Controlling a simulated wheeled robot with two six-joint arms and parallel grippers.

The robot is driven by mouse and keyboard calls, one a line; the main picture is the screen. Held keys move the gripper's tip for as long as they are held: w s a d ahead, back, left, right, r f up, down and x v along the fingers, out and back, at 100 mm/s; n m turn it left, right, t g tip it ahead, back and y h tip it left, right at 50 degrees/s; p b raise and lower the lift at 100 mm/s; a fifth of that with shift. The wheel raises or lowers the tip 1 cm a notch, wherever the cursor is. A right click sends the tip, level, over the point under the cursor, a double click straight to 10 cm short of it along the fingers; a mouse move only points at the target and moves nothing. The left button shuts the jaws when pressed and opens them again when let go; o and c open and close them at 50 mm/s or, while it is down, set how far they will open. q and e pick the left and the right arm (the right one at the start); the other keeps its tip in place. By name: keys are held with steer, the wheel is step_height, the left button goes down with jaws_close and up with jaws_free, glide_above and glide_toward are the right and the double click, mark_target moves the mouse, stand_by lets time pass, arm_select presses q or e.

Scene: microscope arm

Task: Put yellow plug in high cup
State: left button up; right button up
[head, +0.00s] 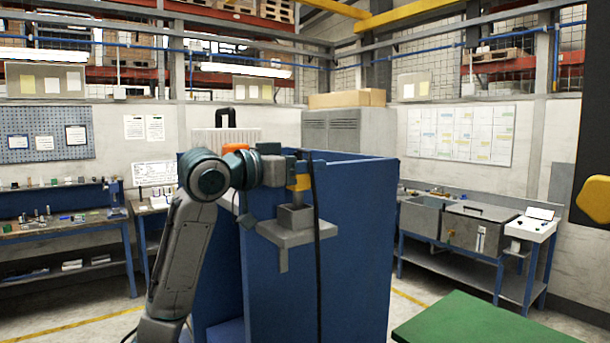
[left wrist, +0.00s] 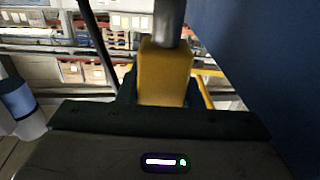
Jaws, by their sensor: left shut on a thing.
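The yellow plug (head: 300,183) is a small yellow block, held in my left gripper (head: 298,176). In the left wrist view the yellow plug (left wrist: 165,74) sits between the dark fingers, with a grey round stem (left wrist: 170,22) reaching away from it. A grey square cup (head: 295,217) stands on a grey bracket shelf fixed to the blue panel. The plug is upright directly above the cup in the head view, its lower end close to the cup's opening. I cannot tell whether its stem has entered the cup. My right gripper does not show.
Tall blue panels (head: 350,235) stand right behind and beside the cup. A black cable (head: 316,250) hangs in front of the shelf. A green surface (head: 485,320) lies at lower right. Workbenches (head: 65,228) stand farther back along the walls.

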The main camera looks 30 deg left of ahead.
mark_target(304, 182)
arm_select(q)
steer(key=shift+f+p, duration=0.4)
steer(key=shift+f, duration=0.55)
steer(key=shift+s+a+f, duration=0.1)
steer(key=shift+s+f, duration=0.05)
steer(key=shift+f, duration=0.4)
steer(key=o, duration=1)
steer(key=shift+f, duration=0.1)
